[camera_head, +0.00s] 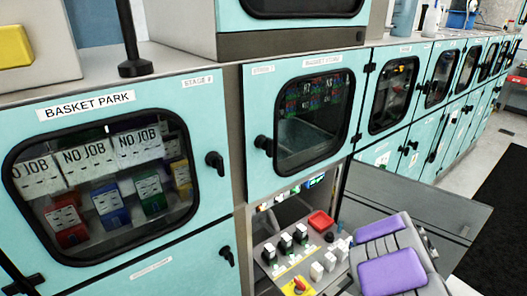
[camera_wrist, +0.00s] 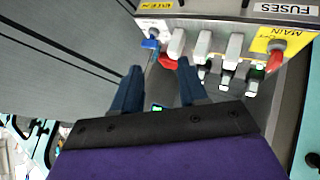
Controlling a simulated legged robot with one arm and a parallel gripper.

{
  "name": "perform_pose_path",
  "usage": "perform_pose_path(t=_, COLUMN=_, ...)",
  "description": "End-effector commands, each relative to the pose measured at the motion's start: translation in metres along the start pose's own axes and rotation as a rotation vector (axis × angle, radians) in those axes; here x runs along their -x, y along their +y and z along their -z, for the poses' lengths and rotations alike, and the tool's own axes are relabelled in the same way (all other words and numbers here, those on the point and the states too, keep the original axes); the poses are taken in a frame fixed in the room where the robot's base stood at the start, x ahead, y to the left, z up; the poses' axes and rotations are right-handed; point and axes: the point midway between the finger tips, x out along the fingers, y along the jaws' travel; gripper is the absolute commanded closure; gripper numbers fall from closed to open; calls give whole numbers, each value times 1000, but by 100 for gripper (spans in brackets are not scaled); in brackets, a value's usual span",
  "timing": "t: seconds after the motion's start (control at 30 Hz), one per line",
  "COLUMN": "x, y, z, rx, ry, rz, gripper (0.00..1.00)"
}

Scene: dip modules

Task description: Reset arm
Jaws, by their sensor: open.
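My gripper (camera_wrist: 160,74) shows in the wrist view as two dark blue fingers spread apart, with nothing held between them. A purple and black part of it fills the bottom of that view. In the head view my purple and grey arm (camera_head: 388,270) is at the lower right, beside the control panel (camera_head: 284,262). The fingers cannot be made out clearly there. In the wrist view the panel (camera_wrist: 222,22) is above and right of the fingers, with white switches, a blue switch (camera_wrist: 150,43) and a red rotary switch on a yellow plate (camera_wrist: 277,45). I see no contact with them.
Turquoise cabinets line the wall, one marked BASKET PARK (camera_head: 88,105) with coloured baskets behind its window. Black door handles (camera_head: 214,163) stick out. Open grey floor and a black mat (camera_head: 497,205) are at the right.

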Motion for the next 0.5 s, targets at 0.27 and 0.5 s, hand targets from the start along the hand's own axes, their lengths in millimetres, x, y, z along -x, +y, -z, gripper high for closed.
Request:
perform_pose_path(t=0.27, x=80, y=67, z=26, rx=-87, ry=-254, rz=-244, gripper=57)
perform_pose_path(t=0.5, x=160, y=58, z=40, rx=-265, ry=-439, rz=-315, gripper=57)
